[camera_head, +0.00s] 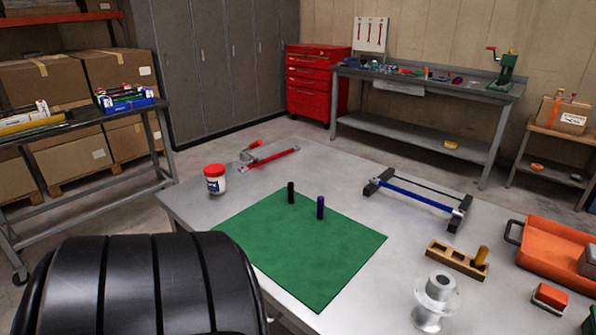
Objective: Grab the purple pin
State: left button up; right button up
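The purple pin (320,207) stands upright on the green mat (310,259), near the mat's far edge. A black pin (291,192) stands upright just to its left and slightly farther back, apart from it. Neither of my grippers shows in the head view. Nothing touches the purple pin.
A white jar with a red lid (215,180), a red clamp (270,158) and a blue-barred stand (420,196) lie beyond the mat. A wooden block (457,260), a metal spool (435,302) and an orange tray (552,249) are right.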

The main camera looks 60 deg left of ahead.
aim_at(320, 199)
jog(key=u, duration=1.9)
jog(key=i+j, duration=0.1)
jog(key=j, duration=0.25)
jog(key=i+j, duration=0.15)
jog(key=j, duration=0.2)
jog(key=i+j+z, duration=0.1)
jog(key=j, duration=0.2)
jog(key=i+j, duration=0.1)
jog(key=j, duration=0.25)
